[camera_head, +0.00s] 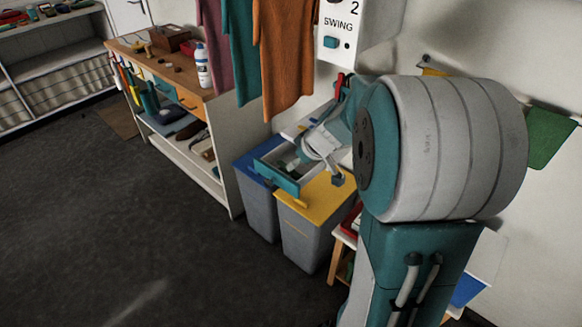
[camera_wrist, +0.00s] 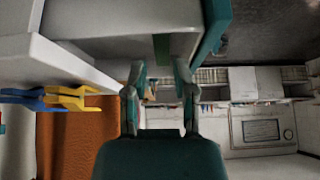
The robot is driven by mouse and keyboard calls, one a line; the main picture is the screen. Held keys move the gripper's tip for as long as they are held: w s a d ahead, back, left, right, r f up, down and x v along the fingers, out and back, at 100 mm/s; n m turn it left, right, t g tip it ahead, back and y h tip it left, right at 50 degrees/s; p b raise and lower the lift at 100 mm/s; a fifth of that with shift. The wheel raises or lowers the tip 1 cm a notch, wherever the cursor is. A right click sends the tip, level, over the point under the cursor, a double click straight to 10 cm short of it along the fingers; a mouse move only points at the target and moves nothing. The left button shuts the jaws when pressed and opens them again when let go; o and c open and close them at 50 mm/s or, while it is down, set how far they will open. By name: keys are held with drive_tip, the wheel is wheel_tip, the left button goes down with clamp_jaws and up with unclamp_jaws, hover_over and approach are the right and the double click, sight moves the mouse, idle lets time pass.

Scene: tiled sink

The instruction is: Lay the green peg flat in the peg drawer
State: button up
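The green peg shows in the wrist view as a narrow green strip (camera_wrist: 161,48) against a grey surface. It lies in line with the gap between my fingertips, with clear space on both sides. I cannot tell whether it stands or lies flat. My gripper (camera_wrist: 160,74) has its two teal fingers apart and grips nothing. The peg drawer (camera_head: 277,178) is pulled out in the head view, with a teal front and pale inside. Its teal front (camera_wrist: 214,25) also shows at the top of the wrist view. My arm hides part of the drawer in the head view.
A blue-lidded bin (camera_head: 258,205) and a yellow-lidded bin (camera_head: 312,225) stand under the drawer. A workbench (camera_head: 180,85) is to the left, with towels (camera_head: 285,60) hanging in front. Yellow and blue clips (camera_wrist: 60,95) show in the wrist view.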

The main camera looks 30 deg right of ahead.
drive_tip(key=v, duration=0.8)
drive_tip(key=s+a+r+m+h, duration=0.2)
drive_tip(key=s+a+r+m, duration=0.1)
drive_tip(key=s+a, duration=1.3)
drive_tip(key=shift+s+m+g, duration=0.3)
drive_tip(key=shift+s+m, duration=0.2)
drive_tip(key=shift+s, duration=0.35)
drive_tip(key=shift+a+r, duration=0.1)
